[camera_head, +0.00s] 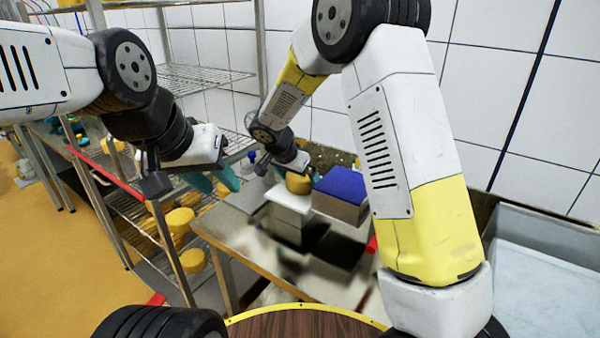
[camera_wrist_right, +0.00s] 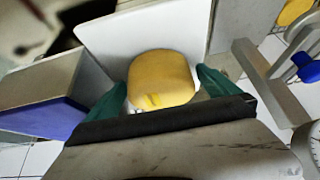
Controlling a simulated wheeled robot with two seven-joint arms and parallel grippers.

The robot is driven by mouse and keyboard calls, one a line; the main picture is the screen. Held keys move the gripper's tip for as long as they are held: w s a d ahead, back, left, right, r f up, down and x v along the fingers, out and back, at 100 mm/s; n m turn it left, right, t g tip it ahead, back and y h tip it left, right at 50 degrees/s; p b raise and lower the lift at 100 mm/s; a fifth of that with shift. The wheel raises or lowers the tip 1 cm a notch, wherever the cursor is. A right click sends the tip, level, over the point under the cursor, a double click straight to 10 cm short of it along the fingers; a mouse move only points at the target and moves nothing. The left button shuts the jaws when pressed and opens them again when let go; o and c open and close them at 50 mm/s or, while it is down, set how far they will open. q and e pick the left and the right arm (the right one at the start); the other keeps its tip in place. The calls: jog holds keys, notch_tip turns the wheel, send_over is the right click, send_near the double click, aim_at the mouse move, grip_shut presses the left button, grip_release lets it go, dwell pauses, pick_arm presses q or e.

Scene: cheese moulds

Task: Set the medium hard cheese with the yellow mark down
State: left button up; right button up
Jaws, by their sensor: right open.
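The medium hard cheese (camera_wrist_right: 160,78) is a yellow rounded block with a brighter yellow mark on its near side. It sits on a white board (camera_wrist_right: 105,42) in the right wrist view. In the head view the cheese (camera_head: 298,184) is on a white stand (camera_head: 290,202) on the table. My right gripper (camera_wrist_right: 168,88) is open, its teal fingers on either side of the cheese. I cannot tell whether they touch it. My left gripper (camera_head: 218,180) is open and empty, in the air left of the stand.
A box with a blue top (camera_head: 341,184) stands just right of the stand; it also shows in the right wrist view (camera_wrist_right: 40,115). A wire rack (camera_head: 150,205) with several yellow cheeses (camera_head: 180,220) stands at the left. A grey basin (camera_head: 540,260) is at the right.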

jog(key=v, duration=1.2)
jog(key=s+d+r+n+y, duration=0.3)
jog(key=s+d+r, duration=0.4)
jog(key=s+d, duration=0.5)
jog(key=s+d+r+n+t+y, duration=0.1)
jog(key=s+d+n, duration=0.3)
jog(key=s, duration=0.8)
jog(key=shift+s+d+y, duration=0.25)
jog(key=shift+d+y, duration=0.55)
jog(key=shift+d, duration=0.2)
